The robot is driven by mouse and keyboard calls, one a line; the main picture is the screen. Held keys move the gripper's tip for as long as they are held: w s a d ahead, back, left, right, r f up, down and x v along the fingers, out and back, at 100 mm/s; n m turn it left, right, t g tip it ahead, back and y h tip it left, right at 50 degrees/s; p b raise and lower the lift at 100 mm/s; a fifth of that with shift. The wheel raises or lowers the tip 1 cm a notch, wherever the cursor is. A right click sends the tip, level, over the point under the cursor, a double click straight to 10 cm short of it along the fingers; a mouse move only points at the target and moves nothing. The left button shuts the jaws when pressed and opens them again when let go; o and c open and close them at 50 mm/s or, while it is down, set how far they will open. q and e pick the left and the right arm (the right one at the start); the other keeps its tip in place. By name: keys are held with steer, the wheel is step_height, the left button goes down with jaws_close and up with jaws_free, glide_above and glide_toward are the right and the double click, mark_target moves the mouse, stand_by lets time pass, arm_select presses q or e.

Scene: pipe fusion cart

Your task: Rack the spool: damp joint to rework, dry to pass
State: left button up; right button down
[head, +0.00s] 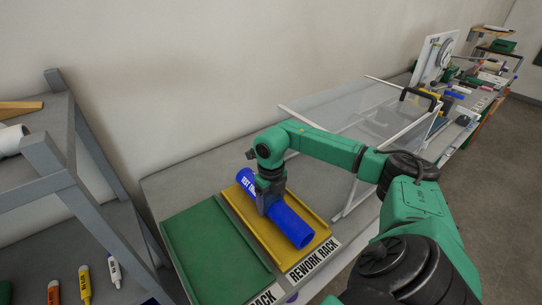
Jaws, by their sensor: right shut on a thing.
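A blue spool (292,226) with white lettering at its far end lies along the yellow rework rack (318,226). My right gripper (268,203) reaches down from above and is shut around the spool's middle. The spool is at or just above the rack's surface; I cannot tell if it touches. The green rack (212,252) to its left is empty, and its label is partly cut off at the bottom edge. Whether the joint is damp or dry does not show. My left gripper is out of view.
A clear-panelled frame (345,110) with a black handle (420,97) stands right of the racks. A grey shelf unit (62,180) with several small tubes stands at the left. Tools crowd the bench's far end.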

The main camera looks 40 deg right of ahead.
jaws_free()
